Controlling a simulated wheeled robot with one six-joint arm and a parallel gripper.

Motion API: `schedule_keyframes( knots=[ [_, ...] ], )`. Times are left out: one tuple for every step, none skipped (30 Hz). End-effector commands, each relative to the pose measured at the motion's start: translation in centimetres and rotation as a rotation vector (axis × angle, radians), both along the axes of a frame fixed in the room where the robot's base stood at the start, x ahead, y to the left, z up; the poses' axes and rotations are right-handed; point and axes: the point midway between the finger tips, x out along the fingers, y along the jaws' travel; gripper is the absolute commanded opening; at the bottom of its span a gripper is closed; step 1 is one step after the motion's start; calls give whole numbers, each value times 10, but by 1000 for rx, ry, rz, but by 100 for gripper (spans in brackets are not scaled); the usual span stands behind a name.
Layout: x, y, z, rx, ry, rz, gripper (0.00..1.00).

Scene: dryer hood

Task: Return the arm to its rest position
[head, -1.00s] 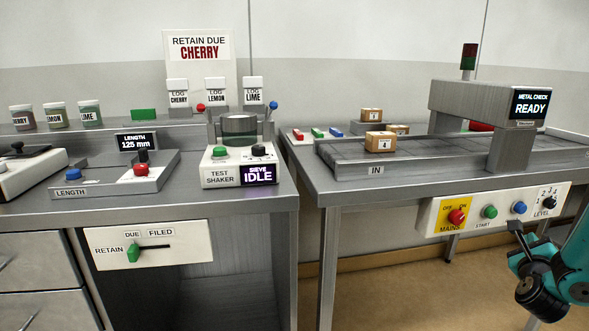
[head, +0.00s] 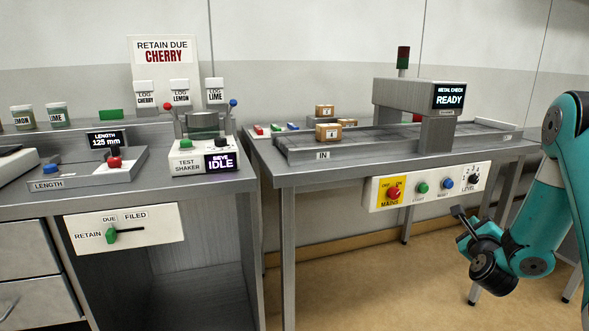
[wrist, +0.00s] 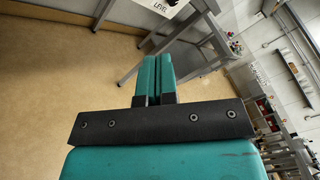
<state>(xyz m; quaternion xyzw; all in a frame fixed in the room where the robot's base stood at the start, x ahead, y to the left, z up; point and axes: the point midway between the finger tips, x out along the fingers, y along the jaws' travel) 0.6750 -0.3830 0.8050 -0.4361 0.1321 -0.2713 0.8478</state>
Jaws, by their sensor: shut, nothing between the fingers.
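My gripper (head: 457,212) is at the lower right of the head view, in front of and below the conveyor table's control panel (head: 428,187). It is apart from the panel. In the wrist view, my gripper's teal fingers (wrist: 154,78) lie side by side, shut with nothing between them. The floor and table legs show beyond them. My teal arm (head: 560,190) is bent at the right edge of the head view.
The conveyor table (head: 290,178) carries a metal checker (head: 412,97) reading READY and small boxes (head: 328,132). A bench (head: 215,200) with a test shaker (head: 203,160) reading SIEVE IDLE stands at left. Open floor (head: 400,290) lies below my gripper.

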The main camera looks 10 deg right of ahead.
Motion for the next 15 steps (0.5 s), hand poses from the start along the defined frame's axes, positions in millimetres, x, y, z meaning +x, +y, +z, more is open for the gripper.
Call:
schedule_keyframes(
  knots=[
    [6, 9, 4, -10, 21, 27, 0],
    [9, 14, 5, -18, 40, 46, 0],
    [13, 22, 8, -27, 62, 71, 0],
    [16, 28, 10, -38, 80, 92, 0],
    [20, 35, 12, -47, 100, 116, 0],
    [24, 44, 14, -62, 127, 149, 0],
    [28, 52, 17, -76, 154, 175, 0],
    [31, 61, 20, -91, 178, 202, 0],
    [36, 75, 24, -116, 213, 248, 0],
    [39, 85, 27, -135, 241, 283, 0],
    [41, 96, 30, -157, 271, 319, 0],
    [44, 112, 34, -190, 309, 373, 0],
    [46, 125, 38, -219, 340, 417, 0],
    [47, 140, 42, -250, 371, 464, 0],
    [48, 161, 47, -299, 416, 536, 0]
  ],
)
